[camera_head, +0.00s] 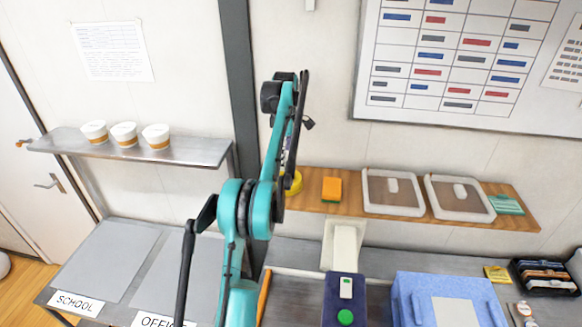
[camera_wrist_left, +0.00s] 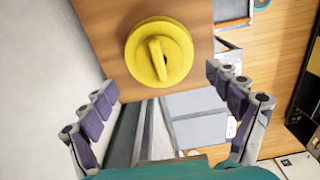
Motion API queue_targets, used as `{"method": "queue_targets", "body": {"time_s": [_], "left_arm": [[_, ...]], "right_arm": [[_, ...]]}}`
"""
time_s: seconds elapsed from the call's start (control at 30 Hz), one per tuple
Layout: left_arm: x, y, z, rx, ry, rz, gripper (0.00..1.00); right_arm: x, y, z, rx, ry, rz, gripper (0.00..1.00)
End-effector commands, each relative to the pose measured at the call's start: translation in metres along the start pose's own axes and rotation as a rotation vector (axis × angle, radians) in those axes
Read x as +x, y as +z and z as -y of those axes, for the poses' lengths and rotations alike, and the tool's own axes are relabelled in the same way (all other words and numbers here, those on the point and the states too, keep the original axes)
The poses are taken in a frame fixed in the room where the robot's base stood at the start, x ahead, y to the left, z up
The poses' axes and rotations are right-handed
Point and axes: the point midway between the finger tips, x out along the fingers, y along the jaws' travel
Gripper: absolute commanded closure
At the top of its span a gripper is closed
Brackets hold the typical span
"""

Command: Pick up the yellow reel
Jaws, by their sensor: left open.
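The yellow reel (camera_wrist_left: 176,62) is round with a raised bar across its face. In the left wrist view it lies on the end of a wooden shelf (camera_wrist_left: 110,20), ahead of my left gripper and between the lines of its fingers. My left gripper (camera_wrist_left: 160,80) is open, with nothing between its fingers. The reel looks apart from both fingertips. In the head view only an edge of the yellow reel (camera_head: 295,184) shows at the shelf's left end. My teal arm hides the rest of it. My right gripper is in neither view.
An orange block (camera_head: 331,189), two clear-lidded trays (camera_head: 392,210) and a teal item (camera_head: 507,205) share the shelf to the right. A metal shelf with three cups (camera_head: 123,135) is at left. A blue box (camera_head: 450,284) stands lower right. The wall is close behind.

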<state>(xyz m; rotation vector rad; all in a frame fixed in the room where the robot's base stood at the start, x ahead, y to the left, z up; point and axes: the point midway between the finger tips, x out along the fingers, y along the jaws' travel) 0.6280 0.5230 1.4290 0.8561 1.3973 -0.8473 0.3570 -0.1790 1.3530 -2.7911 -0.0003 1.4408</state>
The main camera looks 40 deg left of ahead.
Motion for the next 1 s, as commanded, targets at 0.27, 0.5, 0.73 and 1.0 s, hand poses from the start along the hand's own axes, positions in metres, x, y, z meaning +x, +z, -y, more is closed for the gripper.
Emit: {"method": "queue_targets", "body": {"time_s": [0.27, 0.5, 0.73, 1.0], "left_arm": [[0.026, -0.005, -0.003, -0.031, -0.009, 0.000, 0.10], [0.057, -0.002, -0.005, -0.028, -0.008, 0.000, 0.10], [0.079, -0.003, -0.004, -0.028, -0.007, 0.000, 0.10], [0.079, -0.002, -0.004, -0.028, -0.007, 0.000, 0.29]], "right_arm": [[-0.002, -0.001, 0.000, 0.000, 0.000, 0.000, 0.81], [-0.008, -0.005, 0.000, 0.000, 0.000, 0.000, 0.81], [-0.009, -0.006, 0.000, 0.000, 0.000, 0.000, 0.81], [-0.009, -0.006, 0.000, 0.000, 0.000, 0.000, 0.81]]}}
